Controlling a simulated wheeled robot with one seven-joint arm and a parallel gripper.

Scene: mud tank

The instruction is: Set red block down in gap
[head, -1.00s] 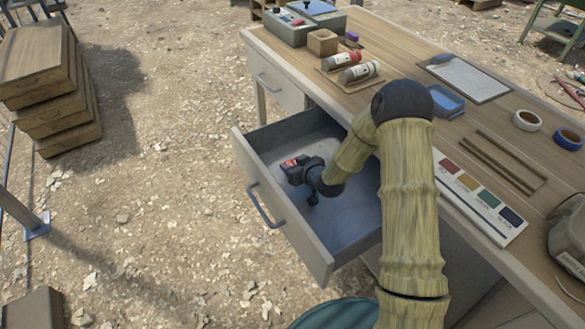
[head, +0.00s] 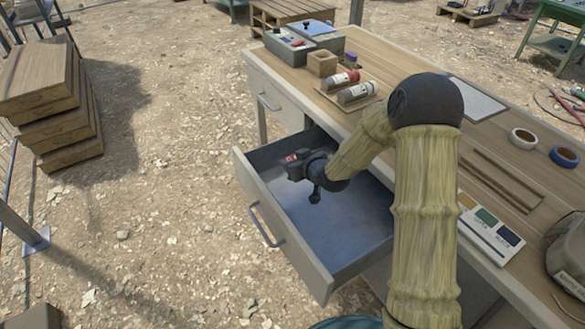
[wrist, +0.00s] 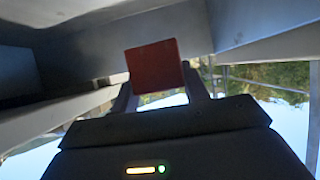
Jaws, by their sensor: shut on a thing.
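The red block (wrist: 153,66) is held between the two fingers of my gripper (wrist: 160,88) in the wrist view. In the head view, my gripper (head: 294,166) is over the far left part of the open drawer (head: 284,262). Only a small bit of the red block (head: 290,157) shows there. My gripper is shut on the block. Two thin brown strips (head: 505,180) lie on the workbench with a narrow space between them. I cannot tell for certain whether that space is the gap.
The workbench (head: 395,62) holds bottles (head: 358,92), a wooden cube (head: 322,64), tape rolls (head: 523,140) and a colour chart (head: 489,228). My arm hides part of the benchtop. The drawer floor that shows is bare. Stacked wooden boxes (head: 45,90) stand at left.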

